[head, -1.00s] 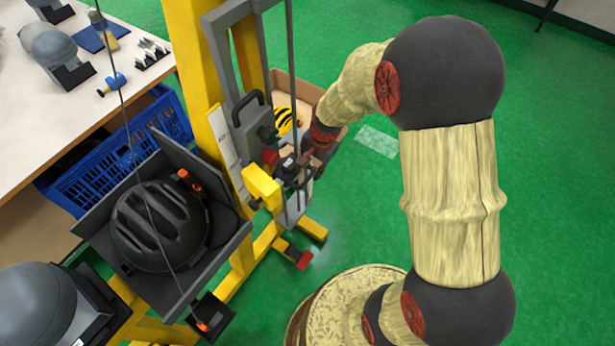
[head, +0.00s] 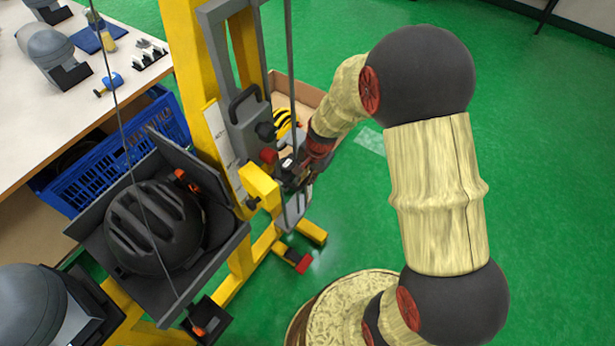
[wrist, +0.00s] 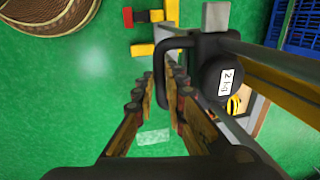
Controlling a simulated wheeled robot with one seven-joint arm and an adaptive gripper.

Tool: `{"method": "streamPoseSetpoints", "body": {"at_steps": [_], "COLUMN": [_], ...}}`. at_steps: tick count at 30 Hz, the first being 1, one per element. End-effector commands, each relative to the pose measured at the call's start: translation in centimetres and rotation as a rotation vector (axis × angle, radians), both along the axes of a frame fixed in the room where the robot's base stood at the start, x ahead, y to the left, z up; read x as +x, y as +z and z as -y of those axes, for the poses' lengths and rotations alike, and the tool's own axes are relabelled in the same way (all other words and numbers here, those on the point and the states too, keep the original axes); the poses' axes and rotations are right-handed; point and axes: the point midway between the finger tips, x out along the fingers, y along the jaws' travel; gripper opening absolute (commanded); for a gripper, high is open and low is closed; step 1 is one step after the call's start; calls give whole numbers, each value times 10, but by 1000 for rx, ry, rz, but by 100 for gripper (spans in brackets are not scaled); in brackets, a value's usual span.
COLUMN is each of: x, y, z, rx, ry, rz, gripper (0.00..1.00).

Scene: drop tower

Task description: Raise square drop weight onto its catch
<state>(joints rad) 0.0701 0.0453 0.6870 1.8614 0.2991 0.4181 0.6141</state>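The square drop weight appears to be the dark grey block (head: 248,133) with a black loop handle, against the yellow tower in the head view. My gripper (head: 292,172) is in front of the tower, just below and right of it. In the wrist view a black loop handle (wrist: 163,78) runs between the two fingertips of my gripper (wrist: 165,80). The fingers stand on either side of its bar and look open around it. The handle joins a dark body with a "2 kg" label (wrist: 227,80). The catch is not clearly seen.
The yellow tower (head: 187,65) has grey rails and feet on the green floor. A black helmet (head: 153,225) sits in a grey tray at left. A blue crate (head: 95,165) and a white table (head: 90,85) stand behind. A cardboard box (head: 300,95) is behind the tower.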

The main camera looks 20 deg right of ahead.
Motion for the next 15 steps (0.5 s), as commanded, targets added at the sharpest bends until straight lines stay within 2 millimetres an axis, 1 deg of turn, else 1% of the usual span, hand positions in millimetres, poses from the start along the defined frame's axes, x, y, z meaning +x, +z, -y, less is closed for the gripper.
{"method": "streamPoseSetpoints", "body": {"at_steps": [1,5,15], "x": [0,0,0], "y": [0,0,0], "z": [0,0,0], "rx": [0,0,0], "ry": [0,0,0], "rz": [0,0,0], "gripper": [8,0,0]}}
